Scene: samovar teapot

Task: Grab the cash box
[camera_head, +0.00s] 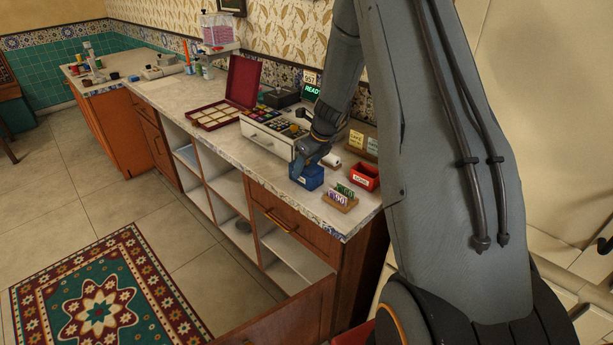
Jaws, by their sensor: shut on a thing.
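A small blue box (306,178), which appears to be the cash box, is on the marble counter (222,121) near its front edge. A small marking on its front is too small to read. My gripper (308,163) comes down over it from above and is shut on it. The fingers and the box's top are partly hidden by the wrist. I cannot tell whether the box still touches the counter.
A red labelled box (364,177) and a card holder (340,197) stand just right of the blue box. A white cash drawer (268,138) stands behind left, with an open maroon case (243,82) farther left. Open shelves lie below the counter.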

